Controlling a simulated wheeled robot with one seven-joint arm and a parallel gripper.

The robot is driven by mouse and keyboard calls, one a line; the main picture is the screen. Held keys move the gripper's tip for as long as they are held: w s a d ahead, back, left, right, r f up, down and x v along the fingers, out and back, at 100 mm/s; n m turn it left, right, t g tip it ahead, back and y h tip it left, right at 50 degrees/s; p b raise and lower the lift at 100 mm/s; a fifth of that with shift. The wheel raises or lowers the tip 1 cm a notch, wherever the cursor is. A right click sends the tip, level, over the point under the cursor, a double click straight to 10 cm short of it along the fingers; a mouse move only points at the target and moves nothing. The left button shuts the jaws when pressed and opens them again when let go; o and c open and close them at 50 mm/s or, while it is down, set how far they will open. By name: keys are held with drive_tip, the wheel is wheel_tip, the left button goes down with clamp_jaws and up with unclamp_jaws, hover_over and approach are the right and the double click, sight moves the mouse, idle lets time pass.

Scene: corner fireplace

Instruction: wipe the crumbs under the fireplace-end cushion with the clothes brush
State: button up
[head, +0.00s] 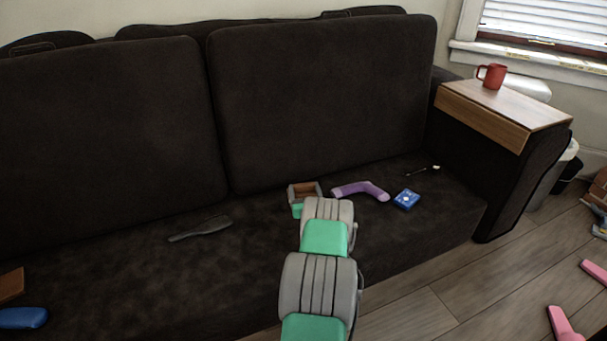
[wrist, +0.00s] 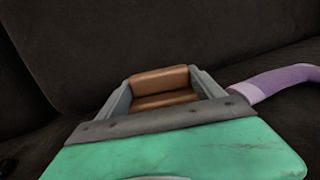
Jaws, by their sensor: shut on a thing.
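My gripper (head: 305,188) is low over the sofa seat, in front of the right back cushion (head: 320,95). It is shut on a brown block (wrist: 160,82), which shows between the grey fingers in the wrist view. The block may be the clothes brush, but its underside is hidden and I see no bristles. The left back cushion (head: 110,140) and the right one both lean upright against the sofa back. No crumbs can be made out on the dark seat (head: 120,275). The frames do not clearly show which end is the fireplace end.
A purple sock-like thing (head: 361,190) lies just right of my gripper, with a blue box (head: 407,198) beyond it. A dark flat tool (head: 200,230) lies left. A red mug (head: 492,76) stands on the wooden armrest tray (head: 485,115). Pink items (head: 563,325) lie on the floor.

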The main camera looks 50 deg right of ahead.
sight(302, 185)
drive_tip(key=shift+w+a+r+p, duration=0.2)
drive_tip(key=shift+w+r+p, duration=0.1)
drive_tip(key=shift+r, duration=0.25)
drive_tip(key=shift+w+a+r+p, duration=0.15)
drive_tip(key=shift+r+p, duration=0.1)
drive_tip(key=shift+r, duration=0.3)
drive_tip(key=shift+r+p, duration=1.5)
drive_tip(key=shift+r, duration=0.55)
